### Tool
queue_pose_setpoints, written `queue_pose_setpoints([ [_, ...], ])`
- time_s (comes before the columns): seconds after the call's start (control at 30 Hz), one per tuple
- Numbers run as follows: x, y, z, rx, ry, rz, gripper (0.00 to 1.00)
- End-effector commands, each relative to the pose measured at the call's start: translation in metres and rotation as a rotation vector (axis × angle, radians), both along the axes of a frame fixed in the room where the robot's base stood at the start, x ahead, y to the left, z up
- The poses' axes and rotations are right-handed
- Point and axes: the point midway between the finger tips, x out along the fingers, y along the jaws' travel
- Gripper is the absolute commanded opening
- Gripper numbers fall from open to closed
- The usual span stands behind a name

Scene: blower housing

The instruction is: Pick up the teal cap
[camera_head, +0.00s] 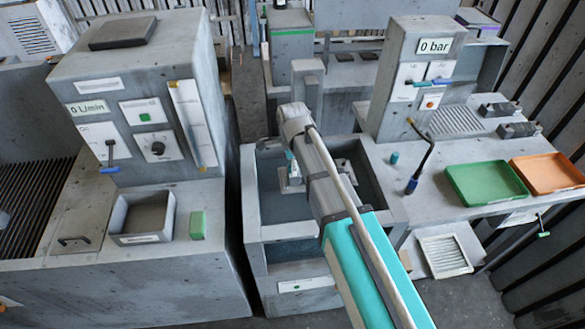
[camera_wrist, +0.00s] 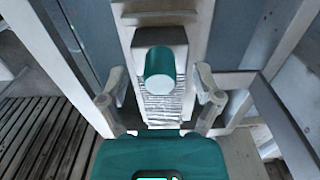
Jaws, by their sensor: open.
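A teal cap-like cylinder (camera_wrist: 158,68) with a pale end face shows in the wrist view, on a grey block. My gripper (camera_wrist: 160,78) is open, with one finger on each side of the cylinder in the picture. I see no contact, and the depth between them is unclear. In the head view my gripper is mostly hidden by my arm over the basin, where a small teal patch shows that I cannot identify. Another small teal cylinder (camera_head: 394,158) stands upright on the right bench, apart from my arm.
The grey basin (camera_head: 249,215) has raised walls around my arm's end. On the right bench are a blue-black hooked tool (camera_head: 422,160), a green tray (camera_head: 485,185) and an orange tray (camera_head: 548,174). A grey console (camera_head: 135,90) stands left, with a green block (camera_head: 197,225) in front.

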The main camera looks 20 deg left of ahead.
Motion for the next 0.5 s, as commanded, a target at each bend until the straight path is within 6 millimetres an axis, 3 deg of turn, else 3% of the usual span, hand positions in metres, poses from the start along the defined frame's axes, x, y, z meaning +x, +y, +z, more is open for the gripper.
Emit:
queue_pose_setpoints([
  [0.47, 0.0001, 0.0, 0.0004, 0.0, 0.0, 0.0, 0.83],
  [0.5, 0.0001, 0.0, 0.0004, 0.0, 0.0, 0.0, 0.75],
])
